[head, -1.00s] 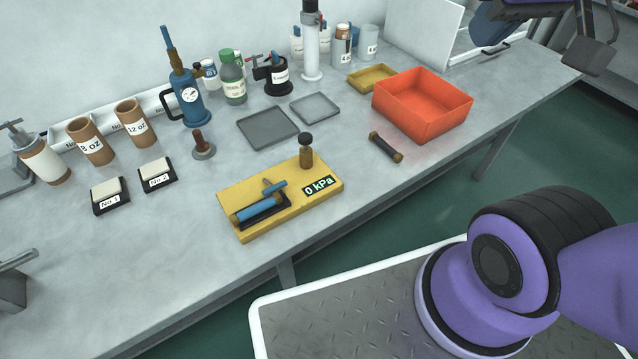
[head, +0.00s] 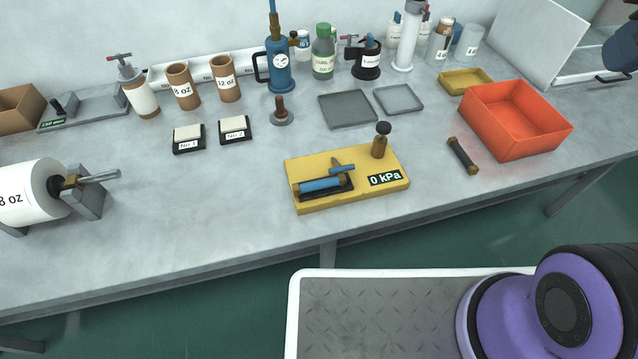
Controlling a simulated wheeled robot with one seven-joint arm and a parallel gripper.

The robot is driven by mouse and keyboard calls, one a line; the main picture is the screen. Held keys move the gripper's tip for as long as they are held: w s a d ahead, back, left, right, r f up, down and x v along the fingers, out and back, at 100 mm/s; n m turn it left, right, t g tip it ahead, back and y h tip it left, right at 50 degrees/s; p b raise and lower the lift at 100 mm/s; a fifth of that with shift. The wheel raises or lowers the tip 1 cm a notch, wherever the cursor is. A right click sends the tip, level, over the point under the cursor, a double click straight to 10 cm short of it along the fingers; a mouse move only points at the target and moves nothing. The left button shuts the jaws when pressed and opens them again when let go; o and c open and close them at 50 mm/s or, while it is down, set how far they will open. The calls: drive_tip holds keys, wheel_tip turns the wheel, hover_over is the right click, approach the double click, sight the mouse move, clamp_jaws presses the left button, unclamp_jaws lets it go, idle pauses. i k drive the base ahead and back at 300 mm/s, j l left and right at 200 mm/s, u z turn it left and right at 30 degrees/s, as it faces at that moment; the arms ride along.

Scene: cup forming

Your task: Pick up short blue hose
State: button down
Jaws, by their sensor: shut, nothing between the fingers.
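A short blue hose (head: 320,186) lies in a black cradle on the yellow board (head: 375,198), near the board's left end. A small blue lever (head: 342,168) sits just behind and above it on the same board. The board also carries a brown post with a dark round knob (head: 383,128) and a display (head: 385,180) reading 0 kPa. My gripper is not in view. Only a purple and black part of my arm shows at the lower right, apart from the bench.
A black rod with brass ends (head: 462,155) lies right of the board, near an orange bin (head: 515,120). Grey trays (head: 348,109), two small labelled blocks (head: 188,139), and several cups and bottles stand behind. A white roll (head: 30,190) is at left. The front left bench is clear.

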sight(340, 179)
drive_tip(key=k+j+z, duration=0.15)
drive_tip(key=j, duration=0.2)
drive_tip(key=j+z, duration=0.15)
drive_tip(key=j, duration=0.2)
drive_tip(key=k+j+z, duration=0.15)
drive_tip(key=j, duration=0.2)
drive_tip(key=k+j+z, duration=0.15)
drive_tip(key=j, duration=0.15)
